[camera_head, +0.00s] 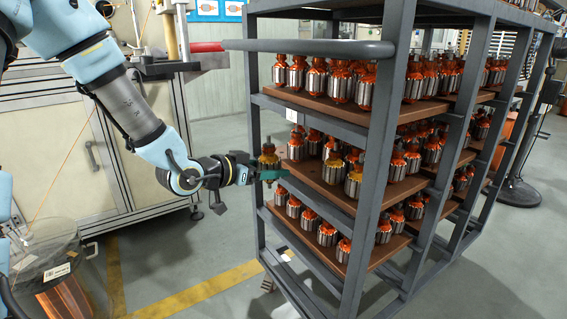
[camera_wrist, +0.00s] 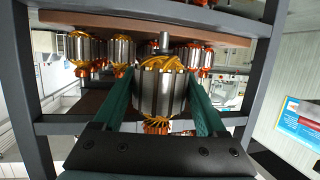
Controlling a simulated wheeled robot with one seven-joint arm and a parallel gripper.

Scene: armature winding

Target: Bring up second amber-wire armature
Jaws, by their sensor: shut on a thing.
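My gripper (camera_head: 272,174) is shut on an amber-wire armature (camera_head: 268,159), which it holds upright at the left end of the rack's middle shelf (camera_head: 318,184). In the wrist view the green fingers (camera_wrist: 163,105) press on both sides of the held armature's steel body (camera_wrist: 160,94); amber windings show at one end. Two other amber-wire armatures stand on the middle shelf near its front, one (camera_head: 333,168) left of the other (camera_head: 353,181). Amber windings also show on armatures on the left in the wrist view (camera_wrist: 122,52). I cannot tell the held armature's exact clearance from the shelf edge.
The grey rack frame (camera_head: 365,160) has posts and rails close around my gripper. Orange-wire armatures (camera_head: 341,82) fill the top shelf, and more (camera_head: 327,233) stand on the lower shelf. A cabinet (camera_head: 60,150) stands behind my arm.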

